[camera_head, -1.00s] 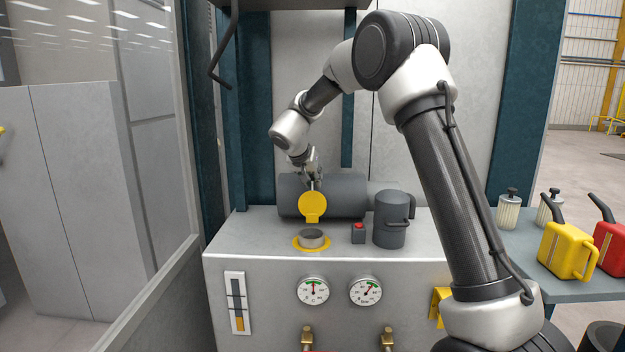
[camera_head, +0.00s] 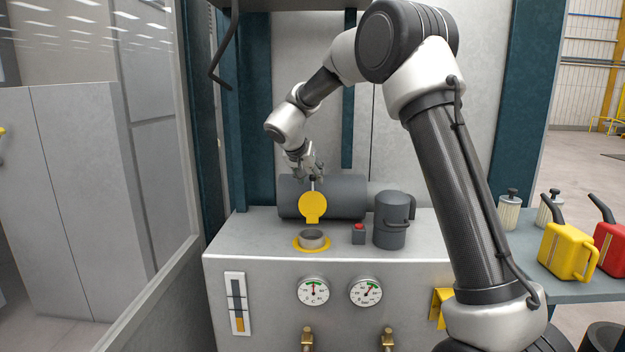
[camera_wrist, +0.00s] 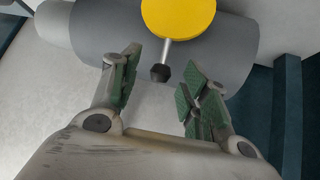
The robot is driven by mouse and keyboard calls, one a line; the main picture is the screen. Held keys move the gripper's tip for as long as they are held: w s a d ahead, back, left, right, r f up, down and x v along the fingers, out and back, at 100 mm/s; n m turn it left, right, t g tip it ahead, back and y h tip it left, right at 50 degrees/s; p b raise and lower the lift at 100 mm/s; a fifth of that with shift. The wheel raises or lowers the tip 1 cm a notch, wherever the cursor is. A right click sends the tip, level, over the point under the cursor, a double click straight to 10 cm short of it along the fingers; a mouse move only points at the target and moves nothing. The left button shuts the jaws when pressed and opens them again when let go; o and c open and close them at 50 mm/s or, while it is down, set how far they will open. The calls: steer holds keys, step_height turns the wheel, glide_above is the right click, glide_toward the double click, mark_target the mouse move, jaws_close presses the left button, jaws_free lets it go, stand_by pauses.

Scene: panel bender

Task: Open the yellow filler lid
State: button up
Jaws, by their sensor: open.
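The yellow filler lid (camera_head: 312,207) stands upright, swung up from the grey filler neck (camera_head: 311,239), whose round opening shows inside a yellow ring. In the wrist view the yellow lid (camera_wrist: 180,14) is at the top, with a thin metal stem and dark knob (camera_wrist: 161,73) sticking out from it. My gripper (camera_head: 312,178) is just above the lid. In the wrist view my gripper (camera_wrist: 159,80) is open, its green-padded fingers on either side of the knob with gaps between; they do not touch it.
A dark grey horizontal cylinder (camera_head: 345,198) lies behind the lid. A red button (camera_head: 359,228) and a grey canister (camera_head: 390,225) stand to the right on the cabinet top (camera_head: 255,235). A yellow can (camera_head: 566,250) and a red can (camera_head: 610,247) are on the side table.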

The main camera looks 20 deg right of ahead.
steer(key=v, duration=0.9)
